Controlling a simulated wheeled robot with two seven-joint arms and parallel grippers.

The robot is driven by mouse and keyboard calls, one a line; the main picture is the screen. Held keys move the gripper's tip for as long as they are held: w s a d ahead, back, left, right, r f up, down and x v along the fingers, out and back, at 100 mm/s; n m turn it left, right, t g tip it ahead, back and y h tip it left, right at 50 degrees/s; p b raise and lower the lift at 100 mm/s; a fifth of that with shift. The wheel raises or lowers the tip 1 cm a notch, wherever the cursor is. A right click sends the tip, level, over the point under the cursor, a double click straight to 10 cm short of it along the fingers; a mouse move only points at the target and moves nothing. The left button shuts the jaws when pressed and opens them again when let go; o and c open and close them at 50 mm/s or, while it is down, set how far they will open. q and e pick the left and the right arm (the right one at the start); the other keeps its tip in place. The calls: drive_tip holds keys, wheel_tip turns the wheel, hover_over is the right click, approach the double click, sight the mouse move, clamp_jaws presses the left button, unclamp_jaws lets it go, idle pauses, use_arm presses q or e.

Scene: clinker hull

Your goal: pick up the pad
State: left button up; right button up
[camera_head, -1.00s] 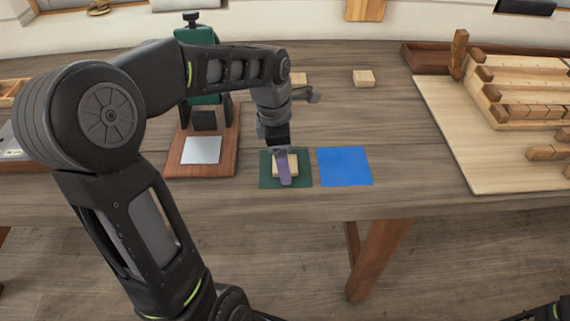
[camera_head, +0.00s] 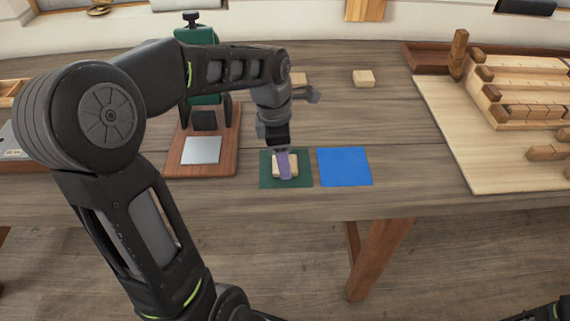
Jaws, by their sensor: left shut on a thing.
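A small pale wooden block, which I take to be the pad (camera_head: 294,172), is over the dark green mat (camera_head: 268,182) near the table's front edge. My left gripper (camera_head: 284,172) points down at it from above. Its purple-grey finger crosses the middle of the block, and the jaws are shut on it. The finger hides part of the block, and I cannot tell whether the block touches the mat.
A blue mat (camera_head: 345,167) lies just right of the green one. A green press-like device on a reddish wooden base (camera_head: 175,168) stands to the left. A pale board (camera_head: 450,130) with a wooden rack is at right. Another block (camera_head: 363,78) lies farther back.

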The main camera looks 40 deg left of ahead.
use_arm(q)
wheel_tip(320, 180, up, 10)
idle(0.6)
idle(0.5)
